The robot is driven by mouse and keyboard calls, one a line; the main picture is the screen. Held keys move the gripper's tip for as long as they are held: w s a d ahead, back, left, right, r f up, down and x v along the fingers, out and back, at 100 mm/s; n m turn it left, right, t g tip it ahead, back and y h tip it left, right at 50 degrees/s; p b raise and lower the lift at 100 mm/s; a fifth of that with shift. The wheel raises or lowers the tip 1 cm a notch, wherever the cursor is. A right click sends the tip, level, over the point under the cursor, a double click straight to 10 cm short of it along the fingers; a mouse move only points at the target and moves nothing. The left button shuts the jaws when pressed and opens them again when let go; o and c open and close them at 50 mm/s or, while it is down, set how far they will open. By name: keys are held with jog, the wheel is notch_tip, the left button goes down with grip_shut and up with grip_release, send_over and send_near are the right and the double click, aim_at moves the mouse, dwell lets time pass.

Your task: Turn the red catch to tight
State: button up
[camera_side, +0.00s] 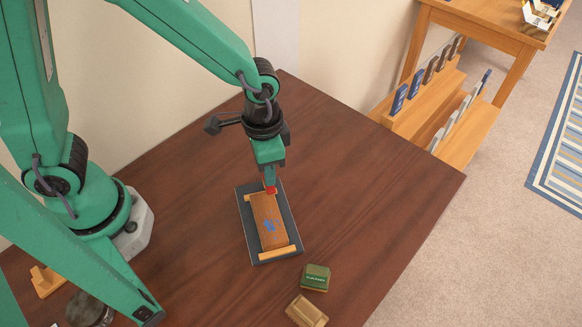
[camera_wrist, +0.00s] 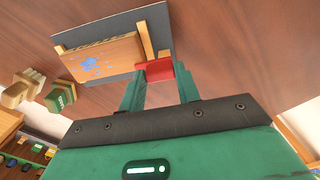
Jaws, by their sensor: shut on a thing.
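The red catch (camera_side: 270,189) is at the upper end of a wooden block with a blue mark (camera_side: 268,220). The block lies on a dark grey board (camera_side: 247,227) between wooden end pieces. My gripper (camera_side: 271,180) points down at that end and is shut on the red catch. In the wrist view the red catch (camera_wrist: 160,70) sits between the two green fingers of my gripper (camera_wrist: 160,82). The fingers hide its sides, so its exact angle is hard to tell.
A green box (camera_side: 315,278) and a tan wooden block (camera_side: 306,311) lie on the brown table (camera_side: 390,190) below and right of the board. The table right of the board is clear. A wooden rack (camera_side: 440,105) stands beyond the table edge.

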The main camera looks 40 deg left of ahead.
jog(key=shift+w, duration=0.1)
jog(key=o, duration=1)
jog(key=shift+r, duration=3.95)
jog(key=s+a+r+n+t, duration=0.2)
jog(key=a+r, duration=0.1)
jog(key=a, duration=0.2)
jog(key=s+a+r+n+t, duration=0.1)
jog(key=s+a+r+n, duration=0.1)
jog(key=a+r, duration=0.2)
jog(key=s+a+r+n+t, duration=0.2)
jog(key=a+r, duration=0.1)
jog(key=a, duration=0.4)
jog(key=shift+s+a+r+t, duration=0.3)
jog(key=shift+s+a+r, duration=0.05)
jog(key=shift+s, duration=0.05)
